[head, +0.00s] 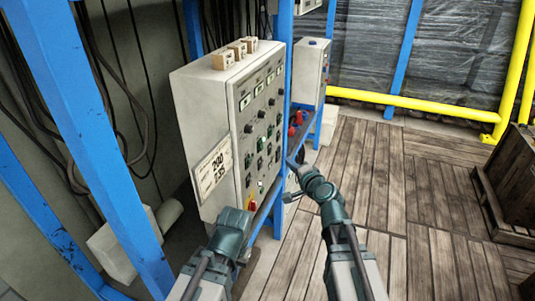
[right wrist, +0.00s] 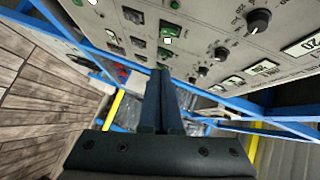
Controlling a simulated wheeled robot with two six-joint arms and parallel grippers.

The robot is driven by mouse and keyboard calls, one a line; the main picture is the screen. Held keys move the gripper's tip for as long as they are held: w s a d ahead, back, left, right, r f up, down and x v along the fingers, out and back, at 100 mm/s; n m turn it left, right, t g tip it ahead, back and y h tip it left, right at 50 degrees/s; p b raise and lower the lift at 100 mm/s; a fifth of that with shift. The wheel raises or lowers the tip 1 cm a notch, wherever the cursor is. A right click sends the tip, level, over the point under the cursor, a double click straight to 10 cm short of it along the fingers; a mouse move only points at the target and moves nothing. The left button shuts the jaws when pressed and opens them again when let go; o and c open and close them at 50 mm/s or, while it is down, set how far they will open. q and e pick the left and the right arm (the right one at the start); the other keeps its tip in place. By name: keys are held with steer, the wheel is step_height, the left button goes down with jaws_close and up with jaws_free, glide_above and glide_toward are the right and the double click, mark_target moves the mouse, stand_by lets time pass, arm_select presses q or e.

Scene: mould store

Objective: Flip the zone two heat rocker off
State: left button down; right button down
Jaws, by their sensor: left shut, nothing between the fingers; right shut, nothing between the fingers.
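The grey control panel (head: 257,130) carries knobs, small displays and rows of black and green rockers. Its labels are too small to read, so I cannot tell which rocker is zone two heat. In the right wrist view a green rocker (right wrist: 166,32) with a bright white patch shows above the fingertips, and another green rocker (right wrist: 164,53) is closer to them. My right gripper (head: 292,164) is shut and empty, just right of the panel face; its fingers (right wrist: 160,75) show in the wrist view, contact unclear. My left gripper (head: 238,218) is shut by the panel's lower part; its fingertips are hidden.
A red-and-yellow switch (head: 252,205) sits low on the panel. Blue posts (head: 95,140) and a blue rail stand around it. A smaller grey box (head: 311,70) is behind. A wooden crate (head: 508,185) stands at the right; the plank floor between is clear.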

steer(key=b, duration=0.2)
glide_toward(261, 145)
steer(key=w+d+f, duration=0.2)
steer(key=w+d, duration=0.1)
steer(key=w, duration=0.1)
steer(key=shift+w+a+f+b, duration=0.25)
steer(key=shift+w+a, duration=0.05)
steer(key=shift+a, duration=0.35)
steer(key=shift+w+a+f+b, duration=0.2)
steer(key=shift+w+a+f, duration=0.1)
steer(key=shift+a, duration=0.35)
steer(key=shift+w+a+f+b, duration=0.25)
steer(key=shift+w+a, duration=0.1)
steer(key=shift+a, duration=0.3)
steer(key=shift+w+a+f+b, duration=0.1)
steer(key=shift+a+f+b, duration=0.1)
steer(key=shift+a+b, duration=0.1)
